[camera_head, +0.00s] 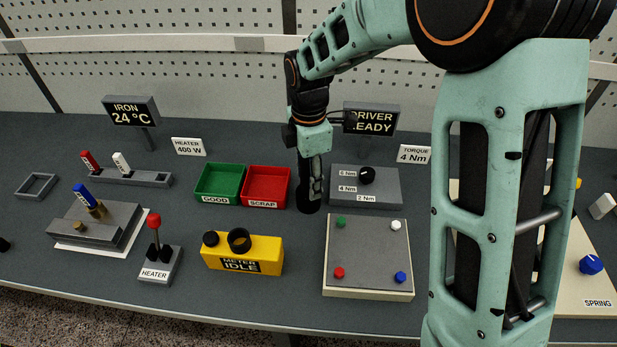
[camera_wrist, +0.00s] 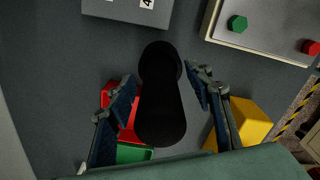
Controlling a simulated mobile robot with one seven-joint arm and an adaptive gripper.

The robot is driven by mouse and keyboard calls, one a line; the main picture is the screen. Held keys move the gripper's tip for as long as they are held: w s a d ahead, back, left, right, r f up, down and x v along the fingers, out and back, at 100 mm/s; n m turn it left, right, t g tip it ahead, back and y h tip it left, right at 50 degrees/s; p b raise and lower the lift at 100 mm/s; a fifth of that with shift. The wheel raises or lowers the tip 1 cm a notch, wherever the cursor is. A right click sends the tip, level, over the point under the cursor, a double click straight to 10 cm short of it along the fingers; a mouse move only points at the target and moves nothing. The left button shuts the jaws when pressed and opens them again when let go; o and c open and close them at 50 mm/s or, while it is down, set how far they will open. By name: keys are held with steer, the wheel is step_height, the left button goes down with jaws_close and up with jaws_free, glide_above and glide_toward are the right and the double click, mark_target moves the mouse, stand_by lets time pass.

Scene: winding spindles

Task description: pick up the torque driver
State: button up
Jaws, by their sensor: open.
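The torque driver (camera_wrist: 160,105) is a black, rounded shape in the wrist view, seen nearly end-on. It stands between the two fingers of my gripper (camera_wrist: 161,80), with a gap showing on each side. The fingers are apart and hold nothing. In the head view my gripper (camera_head: 313,182) points down, just right of the red bin. Below it a black base (camera_head: 308,207) shows on the table; the fingers hide most of the driver there, and I cannot tell driver from holder.
The red SCRAP bin (camera_head: 265,187) and green GOOD bin (camera_head: 219,184) stand close on the left. The grey torque box (camera_head: 385,190) is close on the right, with a pegged plate (camera_head: 368,288) in front. A yellow meter (camera_head: 243,255) stands front left.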

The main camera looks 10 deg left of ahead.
steer(key=shift+f, duration=0.4)
steer(key=shift+c, duration=0.3)
jaws_close()
steer(key=shift+r, duration=0.1)
